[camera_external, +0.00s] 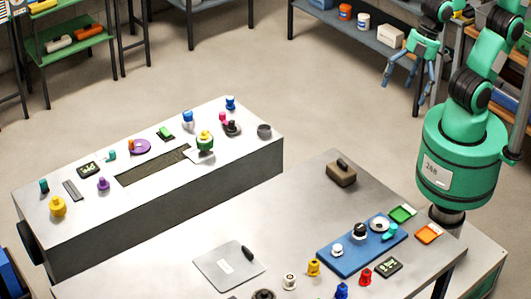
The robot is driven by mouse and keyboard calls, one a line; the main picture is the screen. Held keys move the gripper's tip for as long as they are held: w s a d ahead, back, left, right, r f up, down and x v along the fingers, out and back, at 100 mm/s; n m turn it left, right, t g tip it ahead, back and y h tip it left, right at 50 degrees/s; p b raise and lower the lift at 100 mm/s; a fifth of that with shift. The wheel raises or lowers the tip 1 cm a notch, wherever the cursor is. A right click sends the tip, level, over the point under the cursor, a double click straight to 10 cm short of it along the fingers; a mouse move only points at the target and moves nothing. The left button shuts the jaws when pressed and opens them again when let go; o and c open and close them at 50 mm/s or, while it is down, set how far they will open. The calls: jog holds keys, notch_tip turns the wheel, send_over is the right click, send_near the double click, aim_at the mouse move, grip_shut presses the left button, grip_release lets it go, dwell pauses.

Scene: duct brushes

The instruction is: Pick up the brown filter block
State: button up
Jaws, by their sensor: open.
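The brown filter block (341,174) sits on the grey metal table (300,215), near its far edge. It has a dark raised piece on top. My gripper (405,92) is up at the upper right, with its blue fingers spread apart and nothing between them. It is well apart from the block, above and to the right of it in the picture.
A blue tray (330,259) with several small parts lies right of the table's middle. A grey plate (222,272) lies at the front left. A long grey cabinet (165,225) with several coloured knobs stands to the left. The tabletop around the block is clear.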

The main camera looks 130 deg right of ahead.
jog(key=w+d+f+g, duration=0.2)
jog(key=w+d+f, duration=0.3)
jog(key=d+f, duration=0.1)
jog(key=g, duration=0.4)
send_near(342, 162)
jog(key=shift+w+d+r+m+y, duration=0.15)
jog(key=shift+d+r+m+y, duration=0.05)
jog(key=shift+r, duration=0.3)
jog(key=shift+w+d+r+m+y, duration=0.15)
jog(key=shift+r+m+y, duration=0.05)
jog(key=shift+r, duration=0.25)
jog(key=shift+f, duration=0.1)
jog(key=shift+s+a+f+b, duration=0.1)
jog(key=shift+s+f+b, duration=0.1)
jog(key=shift+f, duration=1.2)
jog(key=shift+s+d+f+b, duration=0.15)
jog(key=shift+s+f, duration=0.1)
jog(key=shift+f, duration=1.1)
jog(key=shift+s+a+f+b, duration=0.15)
jog(key=shift+s+f, duration=0.05)
jog(key=shift+f, duration=1.2)
jog(key=shift+s+f+b, duration=0.2)
jog(key=shift+f+b, duration=0.2)
jog(key=shift+f, duration=0.9)
jog(key=shift+s+f+b, duration=0.25)
jog(key=shift+f+b, duration=0.1)
jog(key=shift+f, duration=0.95)
